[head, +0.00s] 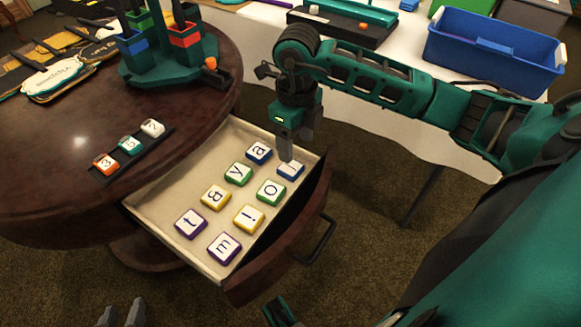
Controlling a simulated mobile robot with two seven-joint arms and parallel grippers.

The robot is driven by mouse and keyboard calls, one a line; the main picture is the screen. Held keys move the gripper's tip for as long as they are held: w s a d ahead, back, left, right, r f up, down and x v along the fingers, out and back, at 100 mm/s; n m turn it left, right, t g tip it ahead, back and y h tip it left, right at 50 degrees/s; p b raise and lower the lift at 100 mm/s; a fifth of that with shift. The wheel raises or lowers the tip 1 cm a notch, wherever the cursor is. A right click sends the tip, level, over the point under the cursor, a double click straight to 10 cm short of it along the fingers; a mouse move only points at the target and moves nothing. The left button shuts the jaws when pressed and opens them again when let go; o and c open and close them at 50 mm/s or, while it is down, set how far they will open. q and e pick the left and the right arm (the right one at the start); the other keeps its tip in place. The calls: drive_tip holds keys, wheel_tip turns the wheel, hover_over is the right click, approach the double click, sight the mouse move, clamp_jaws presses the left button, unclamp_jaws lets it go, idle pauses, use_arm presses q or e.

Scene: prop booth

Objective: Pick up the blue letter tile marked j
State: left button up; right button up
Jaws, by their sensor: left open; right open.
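A blue-edged letter tile (290,171) lies at the back right corner of the open drawer (170,192). Its letter is mostly hidden by my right gripper, so I cannot read it. My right gripper (296,146) is open and points down just above this tile; I cannot tell if a fingertip touches it. A second blue tile (258,152), marked a, lies to its left. My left gripper (121,313) is at the bottom left edge, open and empty, away from the drawer.
A number rack (132,148) and a teal caddy (170,67) stand on the round table. A blue bin (490,60) is behind.

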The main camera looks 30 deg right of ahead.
sight(294, 168)
wheel_tip(294, 168, down, 8)
drive_tip(key=shift+w+a+r+b, duration=0.1)
drive_tip(key=shift+r+b, duration=0.05)
drive_tip(key=shift+b, duration=1)
drive_tip(key=c, duration=0.8)
